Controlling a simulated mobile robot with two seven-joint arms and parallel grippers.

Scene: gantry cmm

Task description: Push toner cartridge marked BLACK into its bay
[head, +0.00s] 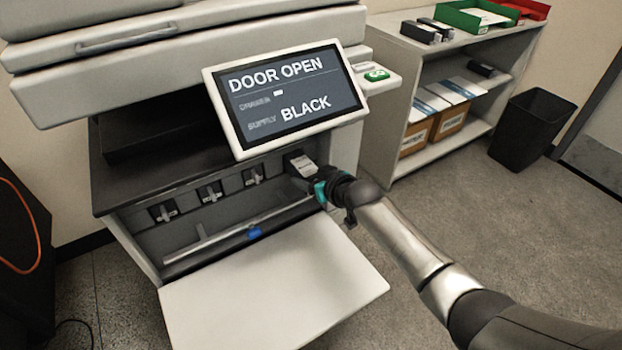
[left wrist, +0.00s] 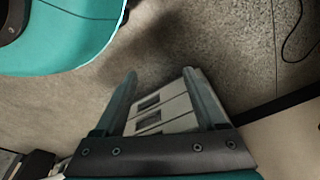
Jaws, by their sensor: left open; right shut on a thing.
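A dark toner cartridge (head: 300,165) with a pale label is at the rightmost bay of the printer (head: 180,190) in the head view. Its rear end sticks out of the bay front. The label print is too small to read. My right gripper (head: 321,187) is shut on the cartridge's outer end. The bay opening is largely hidden behind the cartridge. The printer's screen (head: 285,98) reads "DOOR OPEN" and "BLACK". My left gripper (left wrist: 160,72) is open in the left wrist view, and I see nothing held between its fingers. It does not show in the head view.
The lowered white front door (head: 270,295) juts out below the bays. Several other bays (head: 209,191) line up to the left. A shelf unit (head: 385,130) with boxes and trays and a black bin (head: 530,130) stand at right. Floor at right is clear.

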